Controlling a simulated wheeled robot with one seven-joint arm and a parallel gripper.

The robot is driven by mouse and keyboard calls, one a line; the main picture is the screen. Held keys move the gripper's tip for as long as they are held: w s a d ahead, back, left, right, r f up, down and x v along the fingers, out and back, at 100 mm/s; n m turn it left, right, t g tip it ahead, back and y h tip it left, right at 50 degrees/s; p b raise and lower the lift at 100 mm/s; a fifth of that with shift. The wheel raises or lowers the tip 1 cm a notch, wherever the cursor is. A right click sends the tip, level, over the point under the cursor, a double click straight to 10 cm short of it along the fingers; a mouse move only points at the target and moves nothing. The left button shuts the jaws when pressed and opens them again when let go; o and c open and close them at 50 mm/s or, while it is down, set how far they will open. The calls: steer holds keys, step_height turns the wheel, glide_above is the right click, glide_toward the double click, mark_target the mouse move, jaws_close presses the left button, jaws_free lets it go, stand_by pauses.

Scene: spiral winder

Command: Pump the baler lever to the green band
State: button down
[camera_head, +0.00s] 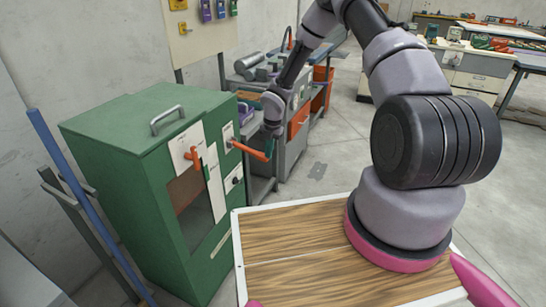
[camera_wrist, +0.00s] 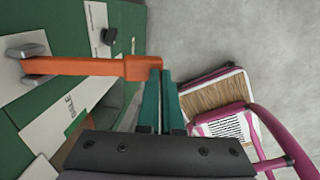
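The green baler cabinet (camera_head: 130,165) stands on the left in the head view. Its orange lever (camera_head: 250,151) sticks out to the right from a white plate near the top. My gripper (camera_head: 270,150) is at the lever's outer end. In the wrist view the lever (camera_wrist: 85,66) runs across from the left, and its thick end meets the tips of my teal fingers (camera_wrist: 162,75). The fingers are nearly together, with only a thin gap, and the lever does not appear clamped between them. I cannot make out a green band or gauge reading in either view.
A second orange handle (camera_head: 191,155) sits on the cabinet's front, with a black knob (camera_head: 235,181) to its right. A blue pole (camera_head: 80,190) leans at the cabinet's left. A cluttered workbench (camera_head: 300,115) stands behind my gripper. Open floor (camera_head: 325,150) lies to the right.

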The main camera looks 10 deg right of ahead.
steer(key=s+d+r, duration=0.2)
steer(key=d+r, duration=0.1)
steer(key=r, duration=0.6)
steer(key=shift+s+d, duration=0.25)
steer(key=shift+d, duration=0.05)
stand_by(1.0)
